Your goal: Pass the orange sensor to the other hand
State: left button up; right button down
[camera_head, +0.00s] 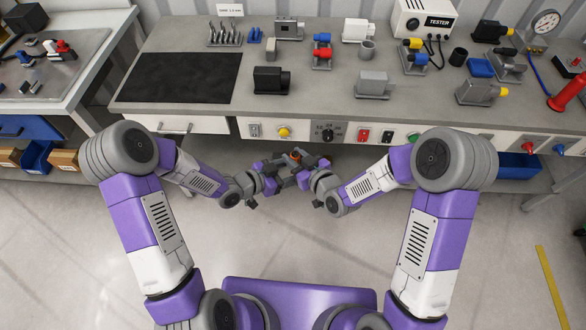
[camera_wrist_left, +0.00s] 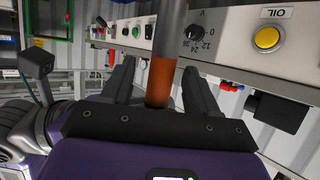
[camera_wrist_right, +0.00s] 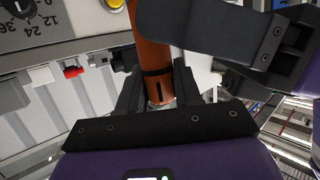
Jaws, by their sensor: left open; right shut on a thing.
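The orange sensor (camera_head: 296,153) is held in front of the bench between my two grippers, its orange end showing above them. In the left wrist view the sensor (camera_wrist_left: 160,82) has an orange lower part and a grey upper part. It stands between the spread fingers of my left gripper (camera_wrist_left: 158,76), with gaps on both sides. My left gripper (camera_head: 280,172) is open around it. My right gripper (camera_head: 303,171) is shut on the sensor. In the right wrist view the orange body (camera_wrist_right: 154,50) sits between its fingers (camera_wrist_right: 158,84), and a dark gripper part crosses at upper right.
The workbench (camera_head: 330,103) is just beyond the grippers, its front panel carrying a dial (camera_head: 328,135) and buttons. On it are a black mat (camera_head: 180,78), several fixtures and a tester (camera_head: 425,18). A side table (camera_head: 50,75) stands at left. The floor below the grippers is clear.

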pick_arm(q)
jog(key=shift+x, duration=1.05)
jog(key=shift+s, duration=0.1)
grip_shut()
pick_arm(e)
jog(key=c, duration=0.7)
grip_release()
